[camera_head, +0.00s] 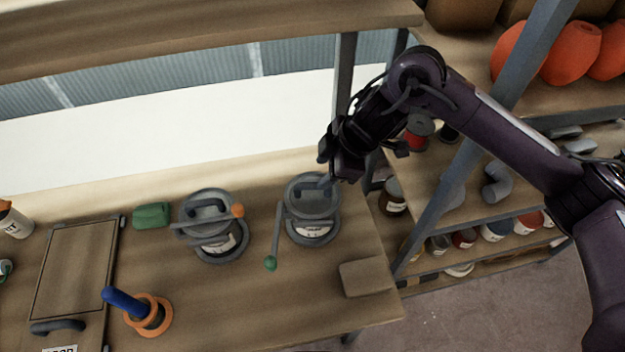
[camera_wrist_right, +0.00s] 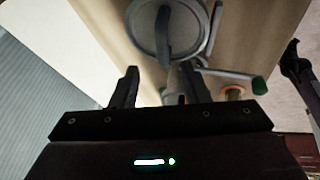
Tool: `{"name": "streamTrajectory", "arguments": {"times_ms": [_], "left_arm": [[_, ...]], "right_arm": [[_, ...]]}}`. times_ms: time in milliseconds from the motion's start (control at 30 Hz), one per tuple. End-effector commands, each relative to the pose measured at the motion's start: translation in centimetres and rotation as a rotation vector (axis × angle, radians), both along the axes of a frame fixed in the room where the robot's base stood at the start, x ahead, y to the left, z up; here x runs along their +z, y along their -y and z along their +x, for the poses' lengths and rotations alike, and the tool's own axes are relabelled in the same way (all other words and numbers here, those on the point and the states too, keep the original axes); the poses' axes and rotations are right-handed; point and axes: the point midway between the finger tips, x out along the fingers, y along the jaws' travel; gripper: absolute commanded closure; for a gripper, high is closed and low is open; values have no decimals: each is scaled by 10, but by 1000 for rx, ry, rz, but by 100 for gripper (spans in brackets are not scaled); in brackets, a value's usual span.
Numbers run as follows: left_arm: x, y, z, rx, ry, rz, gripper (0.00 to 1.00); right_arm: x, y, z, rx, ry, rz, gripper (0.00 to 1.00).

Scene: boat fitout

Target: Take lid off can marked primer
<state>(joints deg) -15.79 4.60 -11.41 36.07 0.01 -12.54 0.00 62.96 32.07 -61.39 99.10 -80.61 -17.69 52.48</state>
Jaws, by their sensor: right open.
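Two grey cans with round lids stand on the wooden bench in the head view: the left can (camera_head: 221,245) and the right can (camera_head: 313,231). Each has a pale label, too small to read, so I cannot tell which says primer. The right can's lid (camera_head: 300,203) has a bar handle on top and a side lever ending in a green knob (camera_head: 270,263). The left can's lever has an orange knob (camera_head: 238,211). My right gripper (camera_head: 331,182) is open beside the right can's lid. In the right wrist view, a lid (camera_wrist_right: 150,28) with its handle (camera_wrist_right: 163,38) lies beyond the open fingers (camera_wrist_right: 160,85).
A green block (camera_head: 152,215), a framed wooden board (camera_head: 75,270) and an orange ring with a blue handle (camera_head: 127,302) are on the left. A wooden block (camera_head: 366,278) sits near the bench's right end. Shelves with jars (camera_head: 465,238) stand to the right.

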Motion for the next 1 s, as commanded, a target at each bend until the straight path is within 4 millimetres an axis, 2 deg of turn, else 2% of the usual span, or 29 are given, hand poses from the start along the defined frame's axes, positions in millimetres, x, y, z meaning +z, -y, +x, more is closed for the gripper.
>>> {"name": "streamTrajectory", "arguments": {"times_ms": [200, 333, 500, 767, 1000], "left_arm": [[7, -2, -32, 0, -45, 3, 64], [17, -2, -44, 0, -62, 4, 64], [21, -2, -39, 0, -54, 4, 64], [23, 0, -12, -1, -16, -1, 64], [22, 0, -20, -1, -27, 1, 64]], "right_arm": [[-21, -10, 4, 0, -3, 0, 58], [-38, -16, 8, 0, -4, -1, 58], [-59, -24, 12, 1, -1, 0, 58], [-64, -25, 13, 1, 3, 0, 58], [-64, -25, 13, 1, 3, 0, 87]]}}
